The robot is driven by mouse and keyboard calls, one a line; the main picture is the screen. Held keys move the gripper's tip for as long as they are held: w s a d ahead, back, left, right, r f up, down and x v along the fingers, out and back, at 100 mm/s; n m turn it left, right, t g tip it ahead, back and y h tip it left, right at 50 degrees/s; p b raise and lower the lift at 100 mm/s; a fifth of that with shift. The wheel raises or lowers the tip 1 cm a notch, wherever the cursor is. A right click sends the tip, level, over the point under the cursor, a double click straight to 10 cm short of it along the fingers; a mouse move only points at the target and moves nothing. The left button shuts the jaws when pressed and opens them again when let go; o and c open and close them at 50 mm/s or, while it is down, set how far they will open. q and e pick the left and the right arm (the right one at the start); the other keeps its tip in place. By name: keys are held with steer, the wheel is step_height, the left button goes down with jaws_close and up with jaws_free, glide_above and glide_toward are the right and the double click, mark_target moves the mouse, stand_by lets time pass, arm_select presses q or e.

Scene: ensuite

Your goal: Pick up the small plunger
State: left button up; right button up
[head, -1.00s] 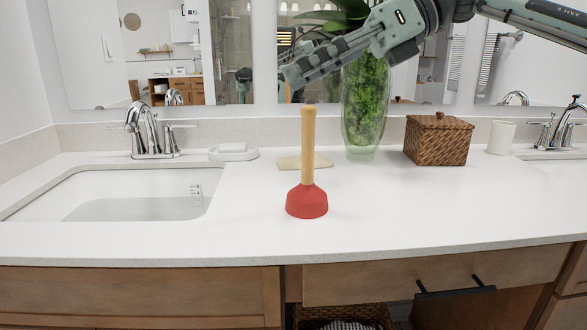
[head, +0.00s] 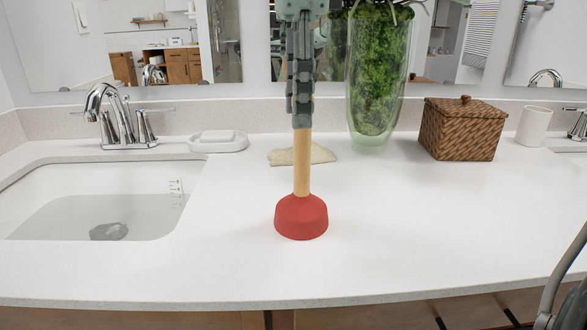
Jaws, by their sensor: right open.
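The small plunger stands upright on the white counter, with a red rubber cup (head: 301,217) and a light wooden handle (head: 302,165). My right gripper (head: 301,112) points down from the top of the head view, in line with the handle. It is open, and its fingers cover the handle's upper part. I cannot tell whether the fingers are around the handle or just in front of it. My left gripper is not in view.
A sink (head: 95,205) lies to the left, with a faucet (head: 110,115) and a soap dish (head: 218,142) behind it. A folded cloth (head: 318,155), a glass vase (head: 376,90), a wicker box (head: 461,130) and a white cup (head: 533,125) stand along the back. The counter right of the plunger is clear.

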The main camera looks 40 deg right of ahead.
glide_above(301, 193)
steer(key=w, duration=0.1)
steer(key=f, duration=0.7)
steer(key=shift+d+f, duration=0.3)
steer(key=shift+d, duration=0.1)
jaws_close()
